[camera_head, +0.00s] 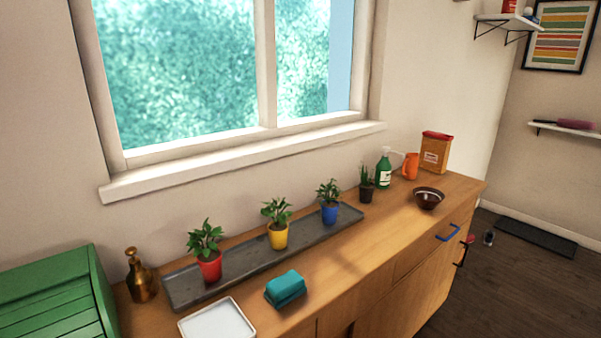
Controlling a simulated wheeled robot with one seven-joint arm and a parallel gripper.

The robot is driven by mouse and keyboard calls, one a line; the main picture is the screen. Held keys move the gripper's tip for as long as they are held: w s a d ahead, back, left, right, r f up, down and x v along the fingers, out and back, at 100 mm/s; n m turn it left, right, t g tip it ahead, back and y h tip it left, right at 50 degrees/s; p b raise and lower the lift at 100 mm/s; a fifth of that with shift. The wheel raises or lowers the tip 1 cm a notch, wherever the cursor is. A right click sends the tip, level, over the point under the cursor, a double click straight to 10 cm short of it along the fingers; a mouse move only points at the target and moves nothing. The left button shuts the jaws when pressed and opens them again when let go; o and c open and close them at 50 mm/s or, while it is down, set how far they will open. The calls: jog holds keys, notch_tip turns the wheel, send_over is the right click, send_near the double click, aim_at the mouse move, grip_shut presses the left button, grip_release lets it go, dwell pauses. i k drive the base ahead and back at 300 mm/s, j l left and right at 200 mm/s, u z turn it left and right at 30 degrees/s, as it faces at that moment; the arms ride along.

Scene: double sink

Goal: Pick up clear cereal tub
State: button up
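A tan-orange upright tub (434,155) with a red top and a pale label stands at the far right end of the wooden counter, against the wall. It looks like the cereal tub, though I cannot tell whether its walls are clear. An orange pitcher (411,166) stands just left of it, and a dark brown bowl (428,198) sits in front. My gripper is not in view.
The wooden counter (345,260) also holds a green soap bottle (384,170), several potted plants on a grey tray (182,288), a teal sponge (286,288), a white dish (217,322), a brass bottle (140,280) and a green bread box (52,298).

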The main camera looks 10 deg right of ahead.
aim_at(434, 148)
jog(key=i+l+z, duration=0.25)
jog(key=l+z, duration=0.2)
jog(key=i+l+z, duration=0.2)
jog(key=i+z, duration=0.15)
jog(key=z, duration=0.15)
jog(key=i+l+z, duration=0.15)
jog(key=i+z, duration=0.3)
jog(key=i+l, duration=0.15)
jog(key=i, duration=0.6)
jog(key=i+l+z, duration=0.1)
jog(key=i, duration=0.65)
